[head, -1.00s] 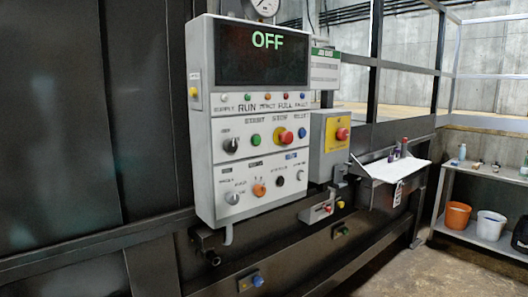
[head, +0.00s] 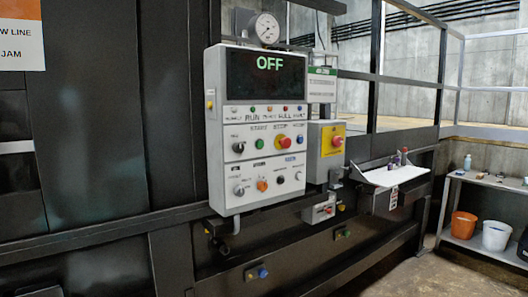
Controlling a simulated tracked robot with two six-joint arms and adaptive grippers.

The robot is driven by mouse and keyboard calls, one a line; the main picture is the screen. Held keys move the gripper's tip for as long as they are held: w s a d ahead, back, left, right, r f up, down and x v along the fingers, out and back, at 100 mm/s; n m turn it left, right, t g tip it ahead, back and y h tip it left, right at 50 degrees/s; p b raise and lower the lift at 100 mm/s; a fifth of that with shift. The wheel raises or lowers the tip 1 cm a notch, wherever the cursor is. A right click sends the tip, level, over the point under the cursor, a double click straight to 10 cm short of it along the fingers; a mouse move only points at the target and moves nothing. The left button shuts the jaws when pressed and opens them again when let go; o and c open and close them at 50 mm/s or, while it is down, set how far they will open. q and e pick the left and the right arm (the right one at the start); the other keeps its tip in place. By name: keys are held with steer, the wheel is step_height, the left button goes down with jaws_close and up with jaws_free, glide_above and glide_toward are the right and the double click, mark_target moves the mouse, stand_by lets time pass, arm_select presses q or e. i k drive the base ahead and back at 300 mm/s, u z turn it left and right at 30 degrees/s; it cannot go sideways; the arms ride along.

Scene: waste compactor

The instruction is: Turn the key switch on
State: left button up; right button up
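The control panel (head: 214,150) is a light grey box on the dark machine wall, and its display (head: 268,78) reads OFF in green. A black rotary switch (head: 239,147) sits at the left of the upper row. The lower row has a grey knob (head: 239,190), an orange selector (head: 262,185), a black round control (head: 280,180) and a small fitting (head: 297,176) at the right. I cannot tell for sure which of these is the key switch; their labels are too small to read. Neither gripper is in view.
A red mushroom button (head: 284,142) is on the panel, and another (head: 337,141) is on the yellow-faced box to its right. A pressure gauge (head: 267,27) stands above. A white shelf (head: 390,177) juts out at the right. Buckets (head: 463,225) stand on a rack farther right.

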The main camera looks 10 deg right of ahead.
mark_target(238, 147)
steer(key=u, duration=0.2)
steer(key=i, duration=0.9)
steer(key=z, duration=0.1)
